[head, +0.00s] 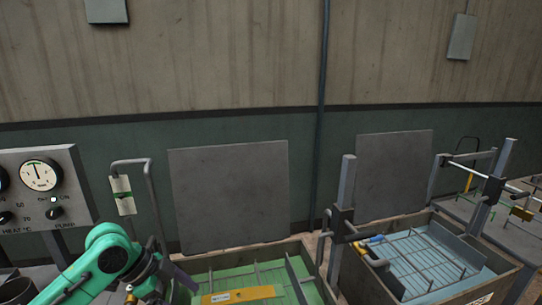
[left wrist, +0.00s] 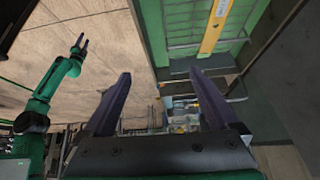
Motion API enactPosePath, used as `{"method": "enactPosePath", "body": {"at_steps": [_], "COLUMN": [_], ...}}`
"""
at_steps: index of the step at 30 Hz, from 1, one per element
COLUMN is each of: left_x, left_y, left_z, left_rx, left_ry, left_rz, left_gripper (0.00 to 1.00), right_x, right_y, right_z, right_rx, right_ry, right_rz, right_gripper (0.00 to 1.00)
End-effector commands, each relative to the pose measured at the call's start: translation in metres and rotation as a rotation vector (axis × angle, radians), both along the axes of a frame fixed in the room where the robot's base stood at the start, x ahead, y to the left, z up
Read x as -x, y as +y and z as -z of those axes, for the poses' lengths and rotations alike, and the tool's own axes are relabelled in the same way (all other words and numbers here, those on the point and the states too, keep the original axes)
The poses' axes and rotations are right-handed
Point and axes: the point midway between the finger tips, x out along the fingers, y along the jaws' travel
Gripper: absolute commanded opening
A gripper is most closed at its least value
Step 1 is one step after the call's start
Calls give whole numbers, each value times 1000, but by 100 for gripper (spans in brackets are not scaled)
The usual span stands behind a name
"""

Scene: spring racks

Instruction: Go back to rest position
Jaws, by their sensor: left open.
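My left arm, green and dark, comes in from the lower left of the head view. Its gripper (head: 176,279) is at the left edge of the green-floored rack tray (head: 225,280). In the left wrist view the two dark fingers of the left gripper (left wrist: 160,92) stand wide apart with nothing between them. The green tray also shows at the top there (left wrist: 177,30). A second green arm, which appears to be my right one, shows at the left of the wrist view; its small dark gripper (left wrist: 79,48) is too small to judge.
A yellow bar (head: 238,295) lies across the green tray. A blue-floored tray (head: 425,260) with wire racks and upright posts (head: 341,205) stands to the right. A gauge panel (head: 45,185) and a bent pipe with a tag (head: 122,195) are at the left. Grey plates (head: 230,195) lean at the back.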

Motion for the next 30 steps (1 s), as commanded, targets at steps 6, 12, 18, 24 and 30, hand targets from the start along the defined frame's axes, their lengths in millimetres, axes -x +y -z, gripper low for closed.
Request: {"method": "enactPosePath", "body": {"at_steps": [6,12,18,24,30], "left_x": [10,25,48,82,130], "left_y": [-18,-34,-41,-23,18], "left_z": [35,70,103,128,145], "left_rx": [-22,-39,-45,-66,-138], "left_ry": [24,41,69,114,170], "left_rz": [-56,-167,-375,-678,-1024], "left_gripper": [93,93,93,93,93], "right_x": [-6,-14,-12,-3,-4], "right_y": [1,1,1,1,1], "right_z": [0,-1,-1,0,0], "right_rx": [-1,-2,-3,-1,-2], "right_ry": [-10,-24,-21,-6,-8], "right_rz": [0,-1,0,0,0], "right_gripper": [50,50,50,50,50]}}
